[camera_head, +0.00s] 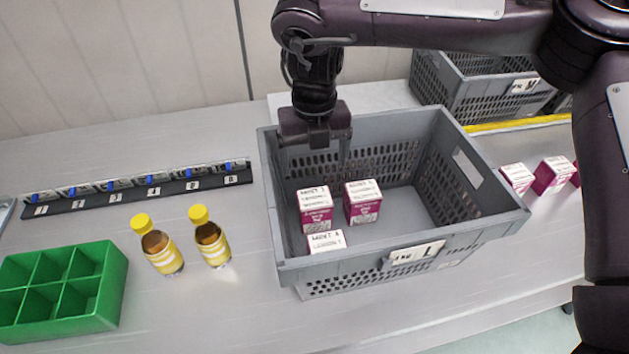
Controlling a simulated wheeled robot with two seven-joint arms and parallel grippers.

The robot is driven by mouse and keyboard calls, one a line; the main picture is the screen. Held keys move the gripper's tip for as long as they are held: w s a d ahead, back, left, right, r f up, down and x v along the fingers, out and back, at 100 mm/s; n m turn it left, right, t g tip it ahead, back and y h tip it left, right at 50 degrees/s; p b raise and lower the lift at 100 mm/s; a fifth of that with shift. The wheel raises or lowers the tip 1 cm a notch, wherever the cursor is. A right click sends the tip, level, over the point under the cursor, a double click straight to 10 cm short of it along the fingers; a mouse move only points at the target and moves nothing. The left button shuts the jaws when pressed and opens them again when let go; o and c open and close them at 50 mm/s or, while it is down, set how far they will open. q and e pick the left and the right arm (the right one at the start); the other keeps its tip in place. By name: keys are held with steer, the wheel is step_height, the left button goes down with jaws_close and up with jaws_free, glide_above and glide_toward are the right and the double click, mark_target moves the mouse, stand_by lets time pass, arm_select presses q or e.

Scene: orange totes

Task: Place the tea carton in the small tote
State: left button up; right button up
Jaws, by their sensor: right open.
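Three white-and-magenta cartons, which look like the tea cartons, stand in a grey tote: one at the left (315,209), one in the middle (362,202) and one near the front wall (326,242), partly hidden by that wall. The grey tote (290,267) has a front tag that seems to read L. My right gripper (318,165) hangs over the tote's back left part, behind and above the cartons. It is open, with nothing seen between its fingers. My left gripper is out of view.
Several similar cartons (553,175) stand at the right, partly behind my arm. Another grey tote (460,105) stands at the back right by a yellow strip. Two yellow-capped bottles (211,238), a green divided tray (105,290) and a numbered rack (150,190) are at the left.

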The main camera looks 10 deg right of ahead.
steer(key=shift+r, duration=2.1)
